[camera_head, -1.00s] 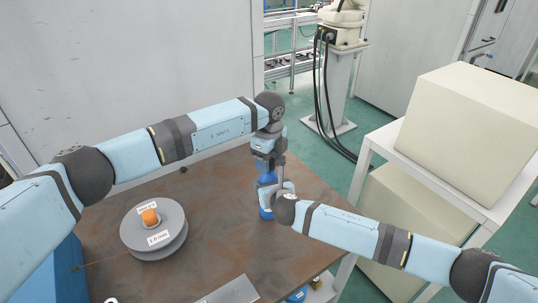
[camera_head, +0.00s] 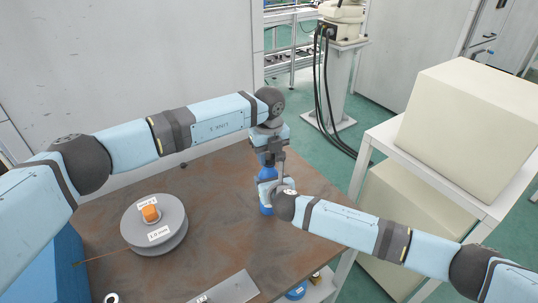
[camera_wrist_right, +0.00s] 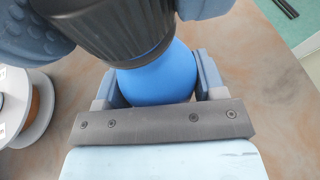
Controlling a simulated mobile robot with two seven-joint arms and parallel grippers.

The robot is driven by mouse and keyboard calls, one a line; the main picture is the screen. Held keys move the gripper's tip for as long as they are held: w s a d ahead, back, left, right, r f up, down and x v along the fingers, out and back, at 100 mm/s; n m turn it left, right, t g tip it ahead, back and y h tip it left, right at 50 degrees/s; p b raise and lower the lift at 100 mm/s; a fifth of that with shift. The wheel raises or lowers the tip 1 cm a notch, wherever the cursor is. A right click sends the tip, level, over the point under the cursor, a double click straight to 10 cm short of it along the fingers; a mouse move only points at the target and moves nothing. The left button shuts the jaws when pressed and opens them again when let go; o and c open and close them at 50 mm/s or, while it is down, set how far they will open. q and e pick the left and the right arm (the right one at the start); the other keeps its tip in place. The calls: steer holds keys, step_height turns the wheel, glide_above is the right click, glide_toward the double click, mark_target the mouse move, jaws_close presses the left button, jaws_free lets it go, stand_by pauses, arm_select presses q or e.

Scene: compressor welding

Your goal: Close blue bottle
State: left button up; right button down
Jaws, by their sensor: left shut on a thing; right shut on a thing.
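The blue bottle (camera_head: 266,204) stands upright near the far right part of the brown table. My right gripper (camera_wrist_right: 157,85) is shut around its blue body (camera_wrist_right: 160,72), one finger on each side. A black ribbed cap (camera_wrist_right: 118,30) sits over the top of the bottle in the right wrist view. My left gripper (camera_head: 267,166) comes down from above and is shut at the cap, with its blue finger pads beside the black ribs. The bottle's base is hidden in the right wrist view, and whether the cap is fully seated cannot be told.
A grey wire spool (camera_head: 154,226) with an orange core stands on the left of the brown table (camera_head: 215,235). A metal plate (camera_head: 230,289) lies at the near edge. A white rack (camera_head: 412,178) with cream boxes stands right. The table between spool and bottle is clear.

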arm_select(q)
steer(key=o, duration=1)
steer(key=shift+r, duration=0.1)
steer(key=shift+r, duration=2.15)
steer(key=shift+c, duration=0.4)
steer(key=shift+r+n, duration=1)
steer(key=shift+r, duration=0.75)
